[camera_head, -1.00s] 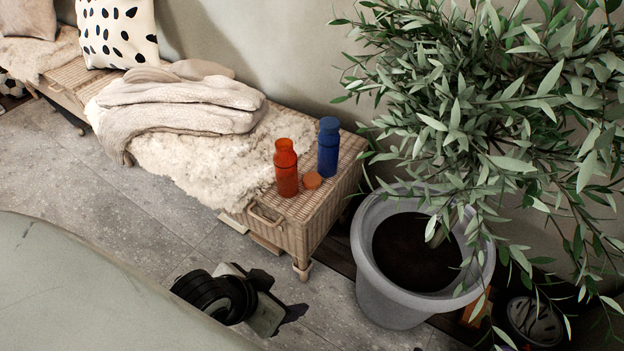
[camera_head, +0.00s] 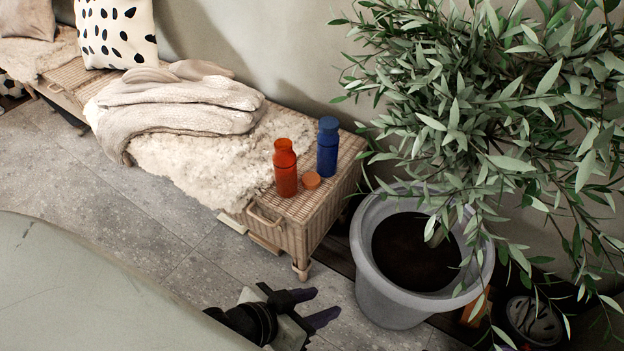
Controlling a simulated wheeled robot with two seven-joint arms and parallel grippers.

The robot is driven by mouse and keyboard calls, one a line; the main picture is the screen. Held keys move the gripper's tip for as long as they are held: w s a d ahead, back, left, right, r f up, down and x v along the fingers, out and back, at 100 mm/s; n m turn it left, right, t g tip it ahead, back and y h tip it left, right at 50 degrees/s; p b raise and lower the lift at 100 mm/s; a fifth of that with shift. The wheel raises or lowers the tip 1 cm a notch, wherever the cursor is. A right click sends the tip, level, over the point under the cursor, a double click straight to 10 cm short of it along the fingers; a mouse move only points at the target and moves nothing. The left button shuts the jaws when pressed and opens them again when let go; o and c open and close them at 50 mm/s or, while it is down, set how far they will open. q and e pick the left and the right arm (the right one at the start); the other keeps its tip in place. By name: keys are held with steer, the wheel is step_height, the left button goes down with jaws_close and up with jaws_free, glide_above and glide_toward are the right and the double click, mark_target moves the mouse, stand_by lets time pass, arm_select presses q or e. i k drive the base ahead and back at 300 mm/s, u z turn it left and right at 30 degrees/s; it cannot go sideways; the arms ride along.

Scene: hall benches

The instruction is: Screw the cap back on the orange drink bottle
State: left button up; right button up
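The orange drink bottle (camera_head: 285,169) stands upright and uncapped on the right end of the wicker bench (camera_head: 320,215). Its orange cap (camera_head: 312,180) lies on the bench top just right of the bottle, apart from it. A blue bottle (camera_head: 328,147) with its cap on stands behind the cap. My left gripper (camera_head: 322,305) is low in front of the bench, at the bottom of the view. Its two dark fingers are spread with nothing between them, and it touches neither bottle nor cap. My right gripper is not in view.
A large grey pot (camera_head: 372,285) with a leafy plant (camera_head: 500,110) stands right of the bench, its leaves overhanging nearby. A fleece (camera_head: 200,165) and a folded blanket (camera_head: 180,105) cover the bench left of the bottles.

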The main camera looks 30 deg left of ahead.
mark_target(283, 157)
steer(key=z, duration=2.5)
steer(key=k, duration=1.5)
steer(key=u, duration=1.8)
steer(key=i, duration=0.55)
